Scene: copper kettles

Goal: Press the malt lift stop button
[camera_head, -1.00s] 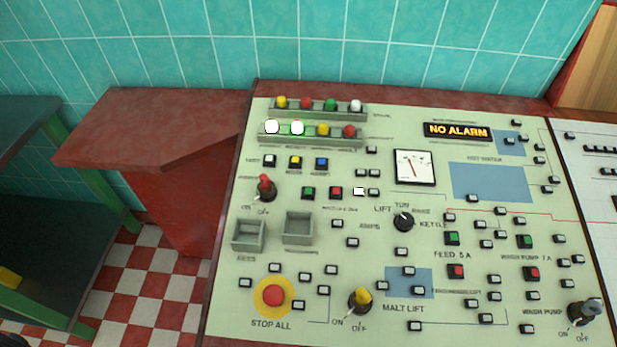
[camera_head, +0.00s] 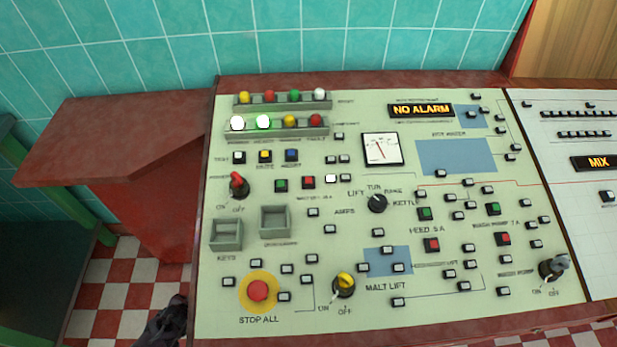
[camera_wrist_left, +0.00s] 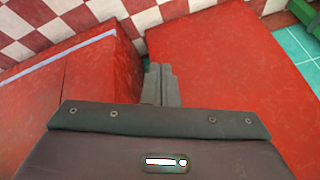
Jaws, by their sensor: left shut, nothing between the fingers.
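The cream control panel (camera_head: 370,215) fills the middle of the head view. A red square button (camera_head: 308,182) sits right of a green one (camera_head: 281,185) at upper left, over a small blurred label. Other red buttons are under FEED 5A (camera_head: 432,244) and under the right-hand pump label (camera_head: 503,238). The large MALT LIFT lettering (camera_head: 386,287) is beside a yellow switch (camera_head: 344,284). My left gripper (camera_wrist_left: 160,68) is shut and empty in the left wrist view, over red surfaces. A dark part of my left arm shows at the head view's bottom edge, left of the panel. My right gripper is not visible.
A round red STOP ALL button (camera_head: 258,290) on a yellow ring is at the panel's lower left. Two grey key boxes (camera_head: 226,235) and a red-handled switch (camera_head: 237,186) stand up from the panel. A red bench (camera_head: 110,135) adjoins at left.

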